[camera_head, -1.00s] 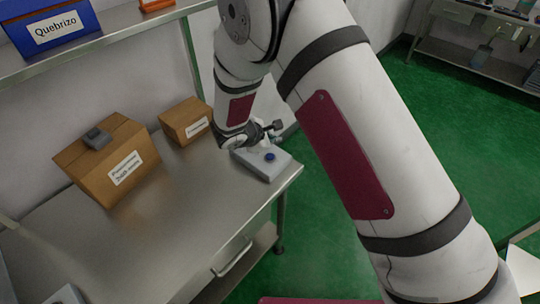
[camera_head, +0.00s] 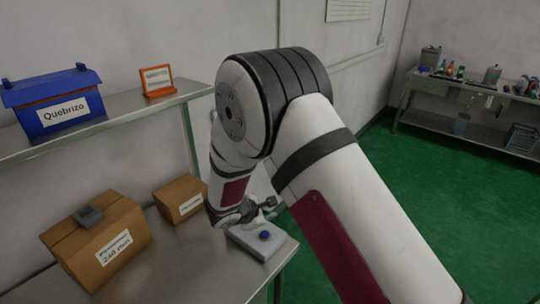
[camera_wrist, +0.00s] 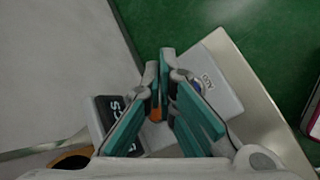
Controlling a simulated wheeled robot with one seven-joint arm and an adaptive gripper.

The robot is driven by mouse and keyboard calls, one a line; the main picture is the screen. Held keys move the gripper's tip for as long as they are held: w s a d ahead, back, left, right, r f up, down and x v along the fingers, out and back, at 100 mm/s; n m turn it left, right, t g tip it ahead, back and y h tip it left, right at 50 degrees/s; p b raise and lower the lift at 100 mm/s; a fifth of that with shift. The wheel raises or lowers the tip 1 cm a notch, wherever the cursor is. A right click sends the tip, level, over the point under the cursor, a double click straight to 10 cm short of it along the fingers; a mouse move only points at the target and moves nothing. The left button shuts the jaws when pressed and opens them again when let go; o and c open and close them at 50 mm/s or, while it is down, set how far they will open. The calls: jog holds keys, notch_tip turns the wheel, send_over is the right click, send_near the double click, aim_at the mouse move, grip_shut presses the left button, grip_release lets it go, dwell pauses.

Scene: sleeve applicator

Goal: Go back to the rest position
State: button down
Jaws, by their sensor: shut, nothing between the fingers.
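My arm reaches over the steel table (camera_head: 190,270) in the head view. My gripper (camera_head: 268,204) is at its end, small and partly hidden, just above a grey box with a blue button (camera_head: 262,244). In the wrist view my gripper (camera_wrist: 164,75) shows teal finger pads, shut with nothing held. The grey box (camera_wrist: 218,75) lies beyond and beside the fingers, and its button is partly covered by one finger. A dark display (camera_wrist: 108,108) lies left of the fingers. A small orange part shows between them.
A large cardboard box (camera_head: 85,250) with a grey object on top and a smaller cardboard box (camera_head: 176,193) stand on the table. A shelf (camera_head: 120,113) above holds a blue box (camera_head: 52,88) and an orange-framed sign (camera_head: 156,68). Green floor (camera_head: 400,175) is open at right.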

jog(key=s+d+r+m+g, duration=0.2)
jog(key=s+d+r+m, duration=0.35)
jog(key=d+r, duration=0.5)
jog(key=s+d+r+m+g, duration=0.1)
jog(key=s+d+r+m, duration=0.6)
jog(key=r, duration=0.6)
jog(key=s+d+r+m+y, duration=0.2)
jog(key=s+r+m, duration=0.2)
jog(key=s, duration=0.6)
jog(key=s+d+r+m+y, duration=0.1)
jog(key=s+r+m, duration=0.3)
jog(key=s, duration=0.6)
jog(key=shift+d+r+t+y, duration=0.35)
jog(key=shift+d+t+y, duration=0.05)
jog(key=shift+y, duration=0.5)
jog(key=shift+s, duration=0.1)
